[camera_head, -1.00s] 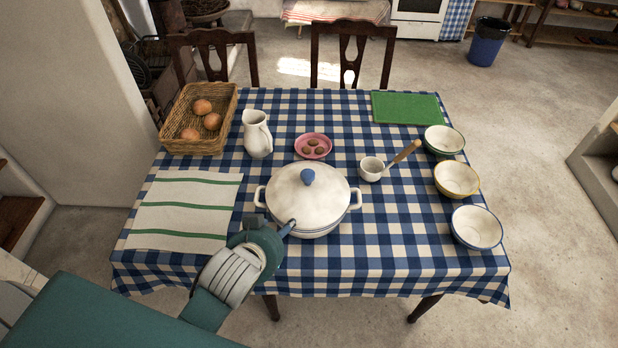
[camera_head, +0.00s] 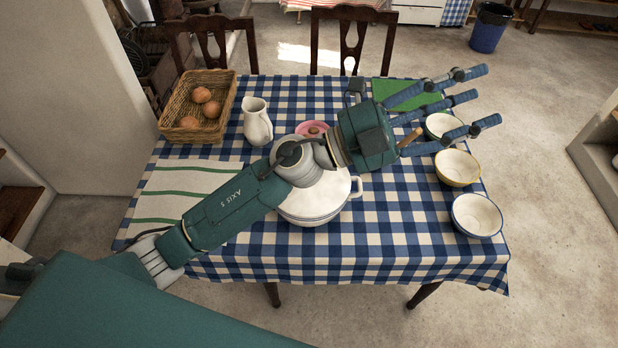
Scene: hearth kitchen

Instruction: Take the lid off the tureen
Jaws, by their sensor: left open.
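The white tureen (camera_head: 312,219) stands on the checked table, largely covered by my left arm in the head view. Part of its white lid (camera_head: 335,192) shows below the arm; the lid's knob is hidden behind the arm. The lid appears to sit on the tureen. My left gripper (camera_head: 474,103) is open and empty, its blue fingers spread and pointing right. In the picture it lies beyond the tureen to the right, over the area of the green-rimmed bowl. My right gripper is not in view.
A basket of rolls (camera_head: 190,128) and a white jug (camera_head: 257,122) stand at left. A pink dish (camera_head: 312,127) is partly hidden behind my arm. A yellow-rimmed bowl (camera_head: 457,168) and a blue-rimmed bowl (camera_head: 476,216) line the right edge. The table's front right is clear.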

